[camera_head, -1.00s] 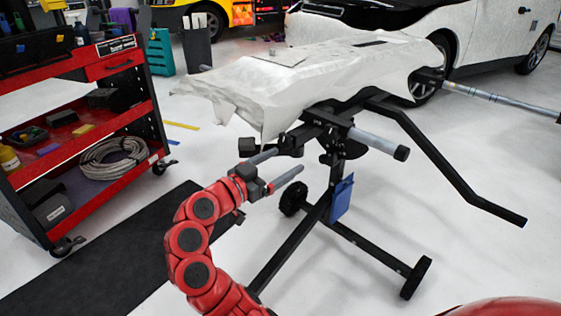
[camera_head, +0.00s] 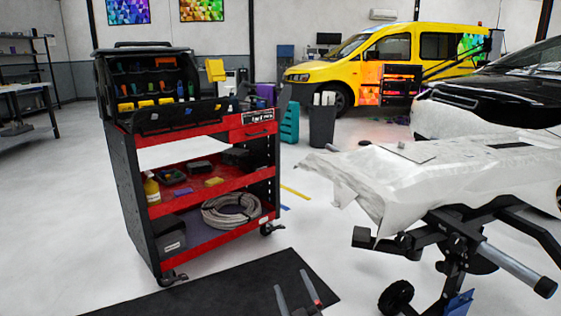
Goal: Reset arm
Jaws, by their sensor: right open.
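My right gripper (camera_head: 292,282) shows at the bottom edge of the head view. Only its two thin grey fingers are in the picture, one with a reddish part. They are spread apart with nothing between them, so it is open and empty. They appear over the black floor mat (camera_head: 235,292). The rest of my right arm is below the picture. My left gripper is not in view.
A red tool cart (camera_head: 255,131) with tools, bottles and a coiled hose (camera_head: 231,210) stands at left centre. A black stand (camera_head: 460,235) bearing a white-covered panel (camera_head: 400,190) is at right. A yellow van (camera_head: 375,62) is behind. Pale floor lies between cart and stand.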

